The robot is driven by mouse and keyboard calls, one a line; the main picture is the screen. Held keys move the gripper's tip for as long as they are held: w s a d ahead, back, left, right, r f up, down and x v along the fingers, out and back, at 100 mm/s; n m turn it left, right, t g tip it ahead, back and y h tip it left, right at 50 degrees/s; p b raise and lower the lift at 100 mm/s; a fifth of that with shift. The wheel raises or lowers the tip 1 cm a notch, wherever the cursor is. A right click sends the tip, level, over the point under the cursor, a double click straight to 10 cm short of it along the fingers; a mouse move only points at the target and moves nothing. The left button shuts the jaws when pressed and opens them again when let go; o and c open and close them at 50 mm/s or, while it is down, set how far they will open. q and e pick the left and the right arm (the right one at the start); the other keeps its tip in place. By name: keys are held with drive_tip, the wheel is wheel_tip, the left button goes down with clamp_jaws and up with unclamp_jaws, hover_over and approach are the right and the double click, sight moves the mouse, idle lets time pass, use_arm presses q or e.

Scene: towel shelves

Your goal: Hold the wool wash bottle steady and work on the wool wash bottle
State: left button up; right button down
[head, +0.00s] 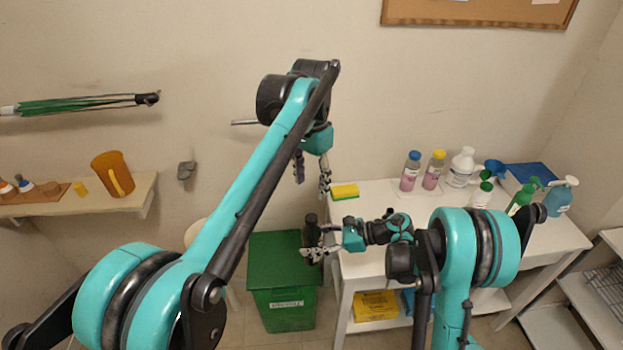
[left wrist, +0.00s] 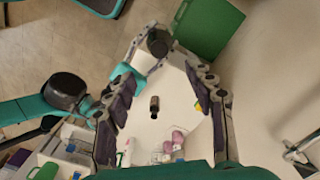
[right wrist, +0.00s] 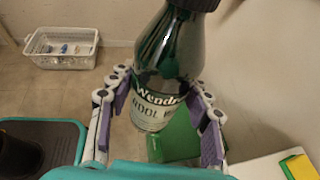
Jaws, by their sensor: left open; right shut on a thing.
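The wool wash bottle (right wrist: 168,75) is dark green glass with a black cap and a pale label. My right gripper (right wrist: 155,100) is shut around it, one finger on each side. In the head view the bottle (head: 312,229) is upright near the table's left end, held by my right gripper (head: 318,249) from the right. My left gripper (head: 312,182) is open and empty, pointing down above the bottle and apart from it.
A green lidded bin (head: 285,285) stands below the bottle. The white table (head: 375,205) carries a yellow sponge (head: 344,191), and several bottles stand at its far right. A wall shelf (head: 130,200) with an orange mug (head: 112,174) is at the left. A white basket (right wrist: 62,50) sits on the floor.

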use_arm(q)
drive_tip(key=shift+r, duration=0.35)
drive_tip(key=shift+a, duration=0.1)
drive_tip(key=s+a+f+n+t, duration=0.3)
drive_tip(key=s+a+n, duration=0.1)
drive_tip(key=s+a, duration=0.65)
drive_tip(key=s+a+f+n+t, duration=0.4)
drive_tip(key=s+a+f, duration=0.4)
drive_tip(key=s+f, duration=0.2)
drive_tip(key=shift+s+a+f+n, duration=0.25)
drive_tip(key=shift+s+f+n, duration=0.1)
drive_tip(key=shift+f+n, duration=0.2)
